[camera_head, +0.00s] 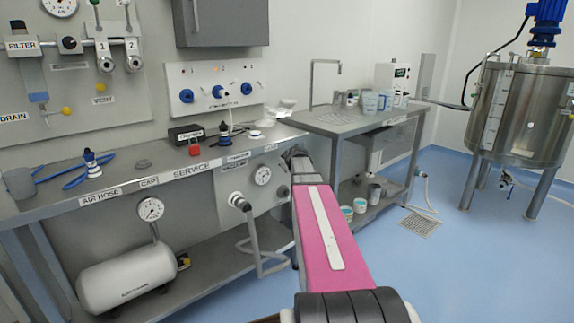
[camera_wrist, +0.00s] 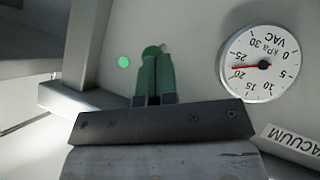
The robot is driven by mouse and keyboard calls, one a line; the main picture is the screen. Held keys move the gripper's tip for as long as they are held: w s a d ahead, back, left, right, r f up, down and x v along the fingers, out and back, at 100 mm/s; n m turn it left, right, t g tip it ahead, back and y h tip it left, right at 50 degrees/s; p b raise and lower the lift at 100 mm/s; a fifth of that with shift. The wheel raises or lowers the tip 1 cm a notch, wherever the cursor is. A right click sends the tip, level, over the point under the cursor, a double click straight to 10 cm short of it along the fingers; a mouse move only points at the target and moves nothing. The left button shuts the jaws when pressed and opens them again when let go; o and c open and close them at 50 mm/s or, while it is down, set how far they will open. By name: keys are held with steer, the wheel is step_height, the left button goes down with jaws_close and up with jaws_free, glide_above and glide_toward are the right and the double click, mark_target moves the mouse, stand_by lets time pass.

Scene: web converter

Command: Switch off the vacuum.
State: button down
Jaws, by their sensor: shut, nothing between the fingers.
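The vacuum panel is on the bench front, with its VACUUM label (camera_head: 235,160) and round gauge (camera_head: 262,175). The gauge (camera_wrist: 260,64) is large at right in the wrist view, upside down, its red needle between 20 and 25. A small bright green disc (camera_wrist: 123,62) shows on the panel left of my fingertips. A darker green round part (camera_wrist: 152,51) shows right at the fingertips and is mostly hidden by them; I cannot tell if they touch it. My gripper (camera_wrist: 154,62) is shut and empty, facing the panel. In the head view its tips are hidden by my arm.
The bench top (camera_head: 130,171) carries a blue air hose (camera_head: 62,181), a black box (camera_head: 186,134) and a red item (camera_head: 195,150). A white tank (camera_head: 132,276) sits on the lower shelf. A bent pipe (camera_head: 262,250) sticks out left of my arm. Blue floor is open at right.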

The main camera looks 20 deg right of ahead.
steer(key=shift+s+f+t, duration=0.1)
steer(key=shift+f+t, duration=0.15)
steer(key=shift+t, duration=0.15)
steer(key=shift+s+f, duration=0.15)
steer(key=shift+f, duration=0.6)
stand_by(0.5)
steer(key=shift+d+f, duration=0.1)
steer(key=shift+f, duration=0.3)
steer(key=shift+r, duration=0.1)
steer(key=shift+r, duration=0.7)
steer(key=shift+s, duration=0.1)
